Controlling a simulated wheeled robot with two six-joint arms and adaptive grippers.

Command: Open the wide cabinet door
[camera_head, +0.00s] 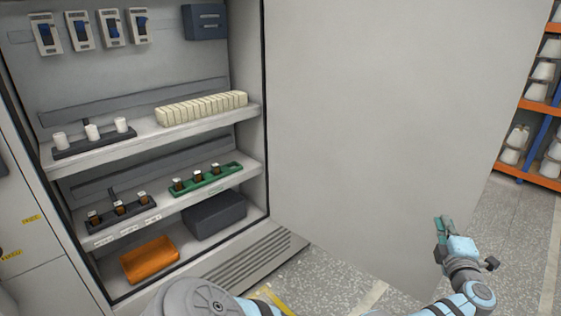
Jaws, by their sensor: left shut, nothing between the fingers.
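The wide cabinet door (370,110) is a plain pale grey panel. It stands swung open to the right of the cabinet (255,160), hinged along the cabinet's right side, and the shelves inside are exposed. The door's handle is not in view. My left gripper (443,222), with teal fingers, is shut and empty. It shows in front of the door's lower part near its free right edge. I cannot tell whether it touches the panel. My right gripper is not in view.
The cabinet shelves hold white bobbins (92,132), a row of cream blocks (202,108), a green tray (207,180) of small bottles, an orange bin (150,260) and a dark box (215,214). An orange rack (540,179) stands at far right. Speckled floor (515,215) lies clear between.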

